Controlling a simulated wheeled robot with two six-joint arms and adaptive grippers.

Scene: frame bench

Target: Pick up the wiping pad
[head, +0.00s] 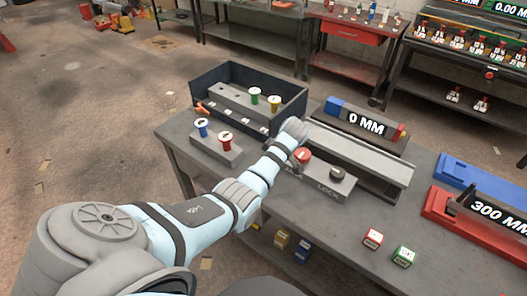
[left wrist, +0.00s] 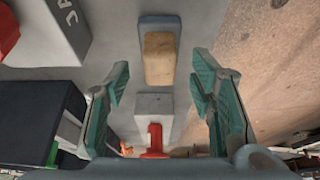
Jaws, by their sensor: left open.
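The wiping pad seems to be the tan block on a blue-grey backing (left wrist: 158,60) in the left wrist view. It lies on the grey bench top (left wrist: 110,25) near the bench edge. My left gripper (left wrist: 158,95) is open, and its two green-padded fingers stand apart on either side below the pad, with nothing held. The pad lies ahead of the fingers, centred between them. In the head view my left arm reaches over the bench and hides the pad; the fingers cannot be made out there. My right gripper is in neither view.
A grey block with a red piece (left wrist: 154,140) stands just below the pad. A panel with a red knob (head: 302,155) is right of my wrist. A dark bin (head: 235,80), a spool block (head: 216,145) and small red and green cubes share the bench.

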